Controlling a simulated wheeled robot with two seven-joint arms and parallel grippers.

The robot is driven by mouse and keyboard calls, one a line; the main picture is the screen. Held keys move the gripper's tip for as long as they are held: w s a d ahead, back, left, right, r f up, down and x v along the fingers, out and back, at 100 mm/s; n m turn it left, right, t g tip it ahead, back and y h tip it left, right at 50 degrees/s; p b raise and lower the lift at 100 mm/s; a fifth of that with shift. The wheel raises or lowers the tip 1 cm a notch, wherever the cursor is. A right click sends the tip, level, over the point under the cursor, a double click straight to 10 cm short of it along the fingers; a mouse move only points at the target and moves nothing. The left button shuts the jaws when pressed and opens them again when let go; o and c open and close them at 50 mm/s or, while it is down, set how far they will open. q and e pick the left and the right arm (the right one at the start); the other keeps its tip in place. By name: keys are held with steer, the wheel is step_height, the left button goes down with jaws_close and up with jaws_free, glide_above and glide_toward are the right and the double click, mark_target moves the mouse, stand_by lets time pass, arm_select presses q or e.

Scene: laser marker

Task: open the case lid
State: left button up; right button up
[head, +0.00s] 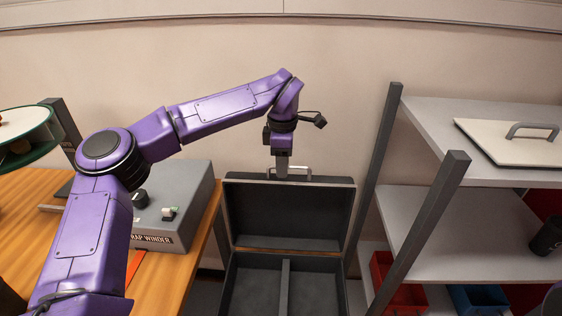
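The dark grey case (284,256) stands open in the middle of the head view, between the wooden table and the shelf rack. Its lid (290,212) is raised and stands roughly upright at the back, with its inside facing me. A pale metal handle (303,170) sits at the lid's top edge. My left gripper (282,173) points down at this handle and overlaps it in the picture. I see the fingers as one narrow shape, so I cannot tell whether they are closed on the handle. The case's lower part has a divider and looks empty. My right gripper is not in view.
A wooden table (182,268) on the left carries a grey winder box (178,205). A grey shelf rack (436,212) stands close on the right, with a red bin (403,298) and a blue bin (478,300) low down. A wall is behind.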

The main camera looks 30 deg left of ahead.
arm_select(q)
steer(key=shift+s+a+r, duration=0.1)
steer(key=shift+r, duration=0.05)
step_height(320, 180, up, 10)
steer(key=shift+r, duration=0.15)
steer(key=shift+s, duration=0.15)
stand_by(0.4)
